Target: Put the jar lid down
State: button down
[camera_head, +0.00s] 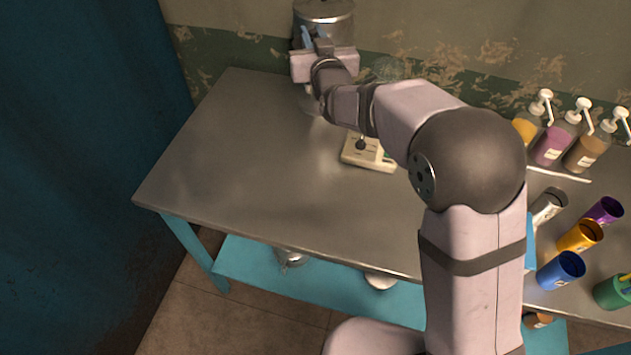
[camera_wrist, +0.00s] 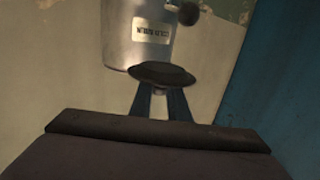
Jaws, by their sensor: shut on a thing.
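My gripper (camera_head: 316,40) is at the back of the metal table, in front of a metal container. In the wrist view its two blue fingers (camera_wrist: 162,92) are shut on a dark, round, flat piece (camera_wrist: 163,74), which I take to be the jar lid. The lid is held off the table, close in front of the container in that view; whether they touch I cannot tell. In the head view the lid cannot be made out. A faint clear glass object (camera_head: 388,68), perhaps the jar, stands right of my wrist, partly hidden by my arm.
The metal container (camera_head: 326,12) has a label and also shows in the wrist view (camera_wrist: 138,40). A pale box with a dark knob (camera_head: 370,155) sits under my arm. Pump bottles (camera_head: 553,143) and coloured cups (camera_head: 580,236) stand right. The table's left (camera_head: 230,150) is clear.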

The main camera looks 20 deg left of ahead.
jog(key=s+a+f+n+g+y+b, duration=0.1)
jog(key=s+a+f+y+b, duration=0.15)
jog(key=s+a+f, duration=0.4)
jog(key=s+a+f+n+g+y+b, duration=0.1)
jog(key=s+a+f+b, duration=0.25)
jog(key=s, duration=0.55)
jog(key=s+a+f+n+g+y+b, duration=0.1)
jog(key=s+a+f+n+b, duration=0.1)
jog(key=s+a+f, duration=0.45)
jog(key=m+t+h, duration=0.4)
jog(key=m+h, duration=0.3)
jog(key=h, duration=0.2)
send_over(303, 197)
jog(key=f, duration=0.1)
jog(key=shift+f+b, duration=0.45)
jog(key=shift+f, duration=4.55)
jog(key=shift+f, duration=0.1)
